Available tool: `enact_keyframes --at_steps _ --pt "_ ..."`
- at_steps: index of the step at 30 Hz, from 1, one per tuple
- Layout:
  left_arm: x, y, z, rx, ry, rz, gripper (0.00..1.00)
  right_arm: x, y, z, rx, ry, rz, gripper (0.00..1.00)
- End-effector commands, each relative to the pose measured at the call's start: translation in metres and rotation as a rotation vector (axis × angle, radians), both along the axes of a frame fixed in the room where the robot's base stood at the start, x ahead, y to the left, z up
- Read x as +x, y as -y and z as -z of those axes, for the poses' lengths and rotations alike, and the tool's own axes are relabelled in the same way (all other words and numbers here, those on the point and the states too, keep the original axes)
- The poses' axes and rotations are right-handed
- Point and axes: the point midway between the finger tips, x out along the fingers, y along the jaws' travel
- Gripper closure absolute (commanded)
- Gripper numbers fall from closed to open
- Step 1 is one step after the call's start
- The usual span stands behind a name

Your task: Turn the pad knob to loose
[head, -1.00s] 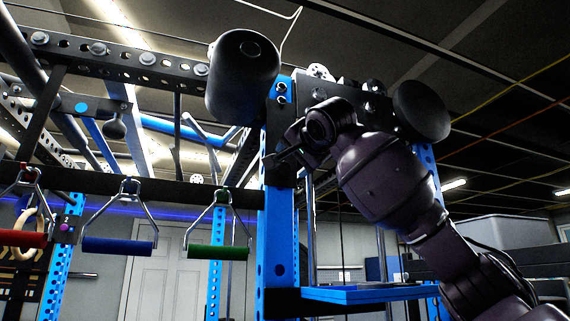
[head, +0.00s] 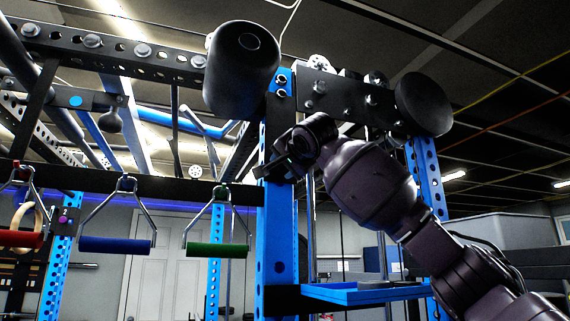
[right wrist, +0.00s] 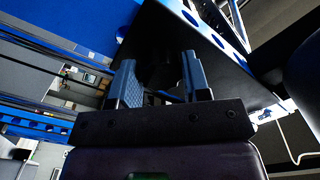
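My right gripper (head: 266,172) is in front of the blue upright (head: 278,235), at the height of the black crossbar. In the right wrist view its two fingers (right wrist: 161,82) stand apart, with a dark surface behind the gap. I cannot make out a pad knob there; the gripper and its wrist may hide it. A large black roller pad (head: 240,70) is above the gripper, and a round black pad (head: 424,106) is to its right. A small purple knob (head: 63,219) sits on another blue upright at far left. My left gripper is not in view.
The black crossbar (head: 160,188) carries hanging handles, one blue (head: 115,246) and one green (head: 217,250). A perforated black beam (head: 110,50) runs above. A blue tray-like shelf (head: 365,293) is below my right arm. A white door (head: 160,270) is behind.

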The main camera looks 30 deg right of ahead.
Motion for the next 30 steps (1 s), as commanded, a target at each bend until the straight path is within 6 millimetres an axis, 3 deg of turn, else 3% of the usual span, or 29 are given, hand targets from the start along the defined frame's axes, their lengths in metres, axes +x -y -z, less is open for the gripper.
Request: enact_keyframes --at_steps 1,4,17,30 --pt "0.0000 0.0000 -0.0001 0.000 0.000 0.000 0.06 -0.0001 -0.0001 0.0001 0.000 0.000 0.000 0.65" --pt "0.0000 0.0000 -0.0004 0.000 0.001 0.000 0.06 -0.0001 0.0000 0.0000 0.000 0.000 0.000 0.80" --pt "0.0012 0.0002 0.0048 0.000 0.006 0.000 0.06 0.0003 -0.0008 0.0020 -0.077 -0.019 -0.002 0.80" --pt "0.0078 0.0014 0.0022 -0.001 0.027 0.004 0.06 0.0008 -0.0003 0.0008 -0.410 -0.101 -0.001 0.81"
